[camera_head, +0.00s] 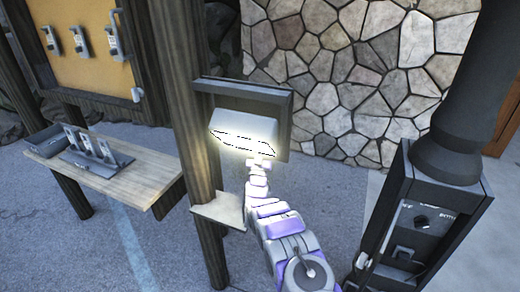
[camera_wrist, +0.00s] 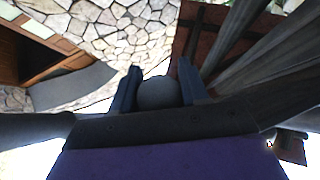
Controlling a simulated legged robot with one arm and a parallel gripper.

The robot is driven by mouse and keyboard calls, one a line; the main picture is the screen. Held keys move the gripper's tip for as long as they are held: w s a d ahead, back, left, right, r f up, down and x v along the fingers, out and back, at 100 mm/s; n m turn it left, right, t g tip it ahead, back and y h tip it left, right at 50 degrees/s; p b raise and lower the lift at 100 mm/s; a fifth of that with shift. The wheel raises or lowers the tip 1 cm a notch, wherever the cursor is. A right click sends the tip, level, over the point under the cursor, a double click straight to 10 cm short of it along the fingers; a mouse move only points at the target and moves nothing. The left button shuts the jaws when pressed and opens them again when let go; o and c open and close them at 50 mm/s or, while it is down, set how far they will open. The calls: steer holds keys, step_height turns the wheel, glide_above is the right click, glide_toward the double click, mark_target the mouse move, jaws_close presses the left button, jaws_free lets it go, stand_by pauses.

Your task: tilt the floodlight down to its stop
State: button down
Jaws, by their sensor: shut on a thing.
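The floodlight (camera_head: 236,123) is a grey box with a bright, lit face. It is on a dark backing board (camera_head: 277,104) at a wooden post (camera_head: 197,130). Its lit face shows toward the front and below. My gripper (camera_head: 260,161) is at the lower right edge of the floodlight, partly washed out by the glare. In the wrist view my gripper (camera_wrist: 158,88) has its two fingers on either side of a rounded grey part (camera_wrist: 158,93) and is shut on it. The join between this part and the floodlight is hidden.
A small pale shelf (camera_head: 219,211) is on the post below the floodlight. A wooden table (camera_head: 120,168) with dark fittings stands left. A dark stove-like cabinet (camera_head: 425,225) with a thick pipe stands right. A stone wall (camera_head: 350,75) is behind. Open pavement lies between.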

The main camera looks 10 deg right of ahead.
steer(key=shift+w+d+r+t, duration=0.15)
steer(key=shift+r+t, duration=0.15)
steer(key=shift+t, duration=0.1)
steer(key=shift+r, duration=0.1)
steer(key=c, duration=0.6)
jaws_free()
steer(key=shift+w, duration=0.1)
